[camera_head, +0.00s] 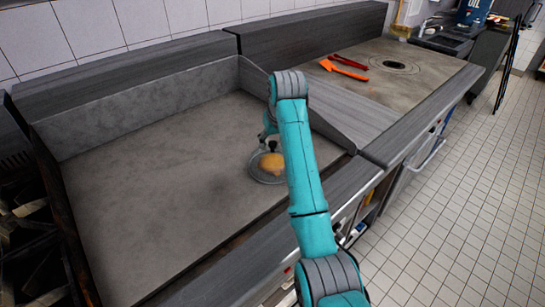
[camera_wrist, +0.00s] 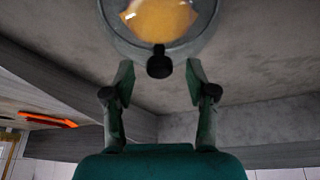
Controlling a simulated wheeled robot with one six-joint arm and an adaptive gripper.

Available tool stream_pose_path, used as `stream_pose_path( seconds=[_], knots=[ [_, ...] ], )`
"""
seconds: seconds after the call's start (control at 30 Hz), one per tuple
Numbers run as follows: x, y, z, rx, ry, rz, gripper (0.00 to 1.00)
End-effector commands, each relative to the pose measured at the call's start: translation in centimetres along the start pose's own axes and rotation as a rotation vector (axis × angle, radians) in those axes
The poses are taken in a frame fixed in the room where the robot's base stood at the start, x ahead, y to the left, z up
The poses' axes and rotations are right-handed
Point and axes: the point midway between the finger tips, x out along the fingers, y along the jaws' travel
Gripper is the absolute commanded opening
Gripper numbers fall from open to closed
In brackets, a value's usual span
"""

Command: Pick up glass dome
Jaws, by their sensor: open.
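The glass dome (camera_head: 256,168) stands on the grey counter surface (camera_head: 150,200) near its right end, with something round and yellow-orange showing through it. In the wrist view the dome (camera_wrist: 190,46) fills the top middle, cut off by the frame edge. Its dark knob (camera_wrist: 159,65) points toward my gripper (camera_wrist: 159,80). My gripper is open and empty, with the knob lined up between its two fingertips and just beyond them. In the head view my gripper (camera_head: 269,143) is right above the dome, partly hidden by my arm.
A low grey partition (camera_head: 325,115) stands right of the dome. Beyond it lie an orange spatula (camera_head: 342,69) and a red utensil (camera_head: 350,61) near a round burner (camera_head: 394,64). A wall backs the counter. The counter left of the dome is clear.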

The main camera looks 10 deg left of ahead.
Motion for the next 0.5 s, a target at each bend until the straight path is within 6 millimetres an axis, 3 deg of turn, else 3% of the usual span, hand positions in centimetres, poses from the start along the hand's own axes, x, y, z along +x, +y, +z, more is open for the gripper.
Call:
stream_pose_path(
  seconds=[0.13,0.4,0.43,0.5],
  knots=[
    [1.5,0.0,0.0,0.000,-0.001,0.000,0.57],
    [1.9,0.0,0.0,0.000,0.000,0.000,0.57],
    [1.9,0.0,0.0,0.000,0.000,0.000,0.54],
    [1.8,0.0,0.0,0.000,0.000,0.000,0.37]
  ],
)
